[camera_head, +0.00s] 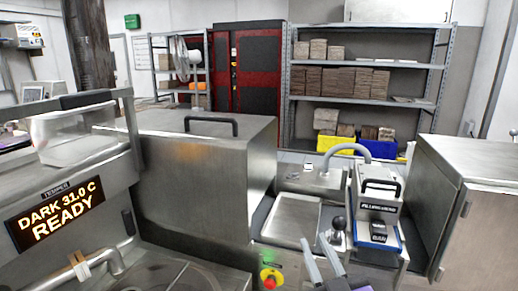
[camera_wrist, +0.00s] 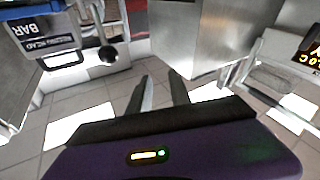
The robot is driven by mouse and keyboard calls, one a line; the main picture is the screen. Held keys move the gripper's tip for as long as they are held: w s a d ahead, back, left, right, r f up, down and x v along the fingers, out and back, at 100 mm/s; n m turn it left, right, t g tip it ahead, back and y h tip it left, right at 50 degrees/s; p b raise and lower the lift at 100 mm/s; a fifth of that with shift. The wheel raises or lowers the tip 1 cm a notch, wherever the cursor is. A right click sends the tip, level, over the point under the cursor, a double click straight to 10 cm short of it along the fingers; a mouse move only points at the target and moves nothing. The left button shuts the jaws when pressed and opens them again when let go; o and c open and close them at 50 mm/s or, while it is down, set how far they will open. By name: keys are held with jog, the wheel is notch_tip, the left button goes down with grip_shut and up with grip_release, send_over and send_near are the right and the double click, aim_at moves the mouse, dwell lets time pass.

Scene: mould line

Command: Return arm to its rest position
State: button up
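My gripper (camera_head: 314,240) shows at the bottom of the head view, right of centre, with its two pale fingers in front of the pressing station. In the wrist view, my gripper (camera_wrist: 160,77) has its fingers apart, with only floor showing between them. Nothing is held. The purple gripper body fills the bottom of that view. The rest of the arm is hidden in the head view.
The filling machine (camera_head: 380,205) with a "BAR" label and black ball knob stands close right of the fingers. A steel tray (camera_head: 291,222) lies behind them. The tempering machine (camera_head: 62,215) reads "DARK 31.0 C READY". A steel cabinet (camera_head: 485,215) stands at right.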

jog(key=s+d+f+m+g+h+b, duration=0.1)
jog(key=s+d+f+b, duration=0.1)
jog(key=s+f, duration=0.5)
jog(key=s+d+f+m+g+h+b, duration=0.1)
jog(key=s+f, duration=0.6)
jog(key=s, duration=1.3)
jog(key=s+d+f+m+g+h+b, duration=0.1)
jog(key=s+d+f, duration=0.4)
jog(key=s, duration=0.8)
notch_tip(320, 180, down, 2)
jog(key=shift+s+d+f+m+g+h+b, duration=0.25)
jog(key=shift+s+d+m+g+h+b, duration=0.15)
jog(key=shift+m+g+b, duration=0.6)
